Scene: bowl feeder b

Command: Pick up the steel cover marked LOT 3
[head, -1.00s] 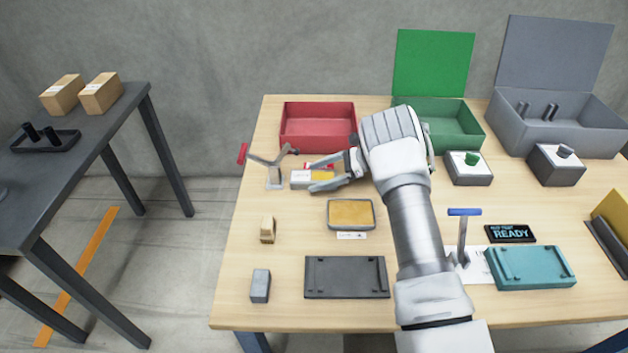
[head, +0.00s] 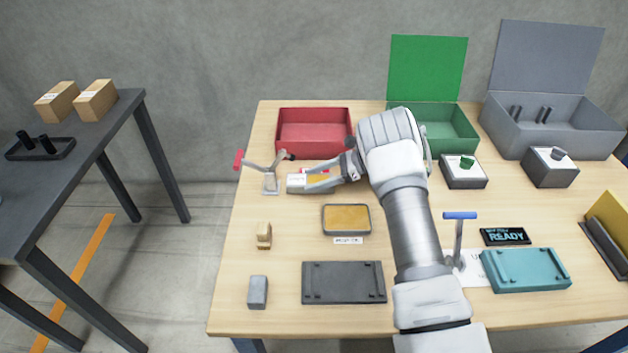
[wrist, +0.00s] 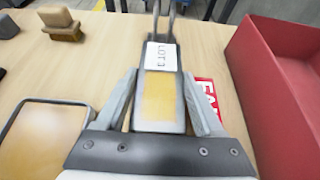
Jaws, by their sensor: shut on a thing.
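The steel cover marked LOT 3 (wrist: 161,88) is a narrow grey block with a white label and a yellow top panel. In the wrist view it lies lengthwise between the two fingers of my gripper (wrist: 160,82), which is shut on its sides. In the head view the cover (head: 296,183) shows at the left of my gripper (head: 318,181), just in front of the red bin. Whether it touches the table is hard to tell. A metal toggle clamp with a red handle (head: 268,180) stands close by its far end.
The red bin (head: 314,146) stands behind, with a red printed label (wrist: 208,98) beside the cover. A yellow-topped tray (head: 346,219), a wooden block (head: 264,235) and a dark plate (head: 344,283) lie nearer the front. A green open box (head: 449,128) is at the back right.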

